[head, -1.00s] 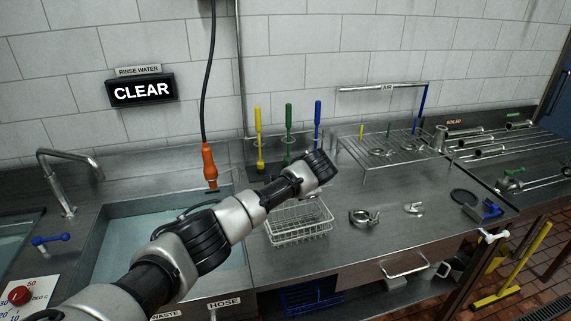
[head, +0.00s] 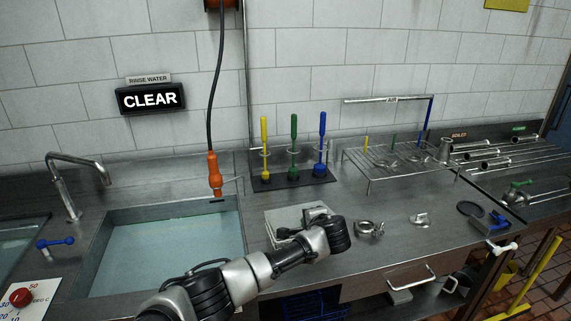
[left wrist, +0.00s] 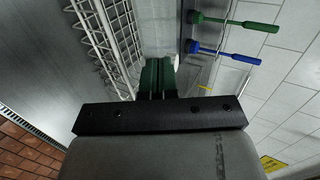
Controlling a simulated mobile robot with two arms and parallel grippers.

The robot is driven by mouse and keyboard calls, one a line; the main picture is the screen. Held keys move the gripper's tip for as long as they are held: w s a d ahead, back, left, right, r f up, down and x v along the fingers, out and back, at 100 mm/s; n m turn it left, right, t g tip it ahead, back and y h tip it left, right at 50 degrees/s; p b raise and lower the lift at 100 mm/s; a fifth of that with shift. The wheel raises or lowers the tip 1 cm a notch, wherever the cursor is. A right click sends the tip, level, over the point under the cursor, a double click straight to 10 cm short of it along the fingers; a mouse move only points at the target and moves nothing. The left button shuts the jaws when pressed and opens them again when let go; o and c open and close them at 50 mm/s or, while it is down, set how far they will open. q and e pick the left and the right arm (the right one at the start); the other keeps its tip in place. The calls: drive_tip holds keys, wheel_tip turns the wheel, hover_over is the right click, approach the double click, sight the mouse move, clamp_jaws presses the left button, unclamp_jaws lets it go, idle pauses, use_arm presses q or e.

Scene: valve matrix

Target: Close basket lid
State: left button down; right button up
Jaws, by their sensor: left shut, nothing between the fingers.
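The wire basket (head: 283,219) stands on the steel counter to the right of the sink. My left forearm and wrist cover its front and right side in the head view. Its top looks pale and flat there, but I cannot tell exactly how the lid sits. In the left wrist view, the basket's white wire mesh (left wrist: 97,28) runs along the upper left, beside the fingers. My left gripper (left wrist: 158,72) has dark green fingers together, with nothing between them. Whether they touch the wire is unclear. In the head view the fingers are hidden behind my wrist. My right gripper is not visible.
The water-filled sink (head: 170,250) lies left of the basket. Yellow, green and blue brushes (head: 293,150) stand behind it. A metal clamp (head: 368,229) and small fitting (head: 421,220) lie to the right. A wire rack (head: 400,158) stands further back. The orange hose nozzle (head: 214,172) hangs behind.

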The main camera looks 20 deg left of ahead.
use_arm(q)
drive_tip(key=shift+s+d+f, duration=0.15)
drive_tip(key=shift+f, duration=0.45)
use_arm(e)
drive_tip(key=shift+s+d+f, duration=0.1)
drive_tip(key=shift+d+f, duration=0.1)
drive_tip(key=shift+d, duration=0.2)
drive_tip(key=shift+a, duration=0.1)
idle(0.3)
